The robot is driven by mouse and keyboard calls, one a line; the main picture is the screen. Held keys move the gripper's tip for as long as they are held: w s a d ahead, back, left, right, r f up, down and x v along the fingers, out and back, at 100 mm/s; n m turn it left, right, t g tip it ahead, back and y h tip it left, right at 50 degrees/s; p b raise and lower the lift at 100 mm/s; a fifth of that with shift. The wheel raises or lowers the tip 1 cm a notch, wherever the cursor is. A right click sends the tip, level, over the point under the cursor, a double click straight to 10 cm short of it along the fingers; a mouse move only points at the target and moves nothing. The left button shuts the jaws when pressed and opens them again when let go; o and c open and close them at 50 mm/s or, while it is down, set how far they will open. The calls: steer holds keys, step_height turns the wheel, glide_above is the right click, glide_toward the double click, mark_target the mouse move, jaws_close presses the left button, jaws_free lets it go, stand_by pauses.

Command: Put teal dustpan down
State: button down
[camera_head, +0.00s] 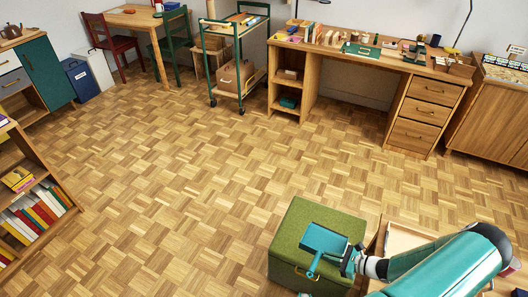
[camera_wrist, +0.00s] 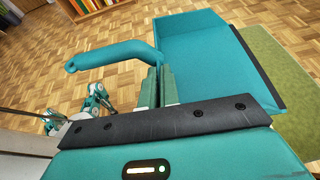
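The teal dustpan (camera_head: 324,241) is over the green box-like pouf (camera_head: 300,222) in the head view, its handle pointing toward the front. The pouf's green top also shows at the right of the wrist view (camera_wrist: 283,62). My gripper (camera_head: 350,263) is at the dustpan's right side. In the wrist view, the fingers of my gripper (camera_wrist: 158,84) are closed together at the dustpan (camera_wrist: 205,55), near where the handle joins the pan. The finger contact is partly hidden. I cannot tell whether the dustpan touches the pouf top.
An open wooden box (camera_head: 402,238) stands right of the pouf, partly behind my arm. A bookshelf (camera_head: 35,205) is at the left. A cluttered desk (camera_head: 370,55), a green cart (camera_head: 232,60) and a wooden table (camera_head: 148,17) line the back. The parquet floor (camera_head: 200,160) between is clear.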

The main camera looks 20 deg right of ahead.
steer(key=w+a+r+n+g+y, duration=0.1)
steer(key=w+a+r, duration=0.3)
steer(key=w+r, duration=0.4)
steer(key=w+a+r+n, duration=0.1)
steer(key=w+a+r, duration=0.4)
steer(key=w+r, duration=0.3)
steer(key=w+a+r+g+y, duration=0.1)
steer(key=w+a+r, duration=0.2)
steer(key=a+r, duration=0.5)
steer(key=w+a+r, duration=0.3)
steer(key=a+r, duration=0.2)
steer(key=a, duration=0.6)
step_height(320, 180, up, 12)
steer(key=w+m+t+h, duration=0.2)
steer(key=m+t+h, duration=0.2)
steer(key=m+h, duration=0.2)
steer(key=shift+w+d+f, duration=0.15)
steer(key=shift+w+d, duration=0.1)
steer(key=shift+w, duration=0.1)
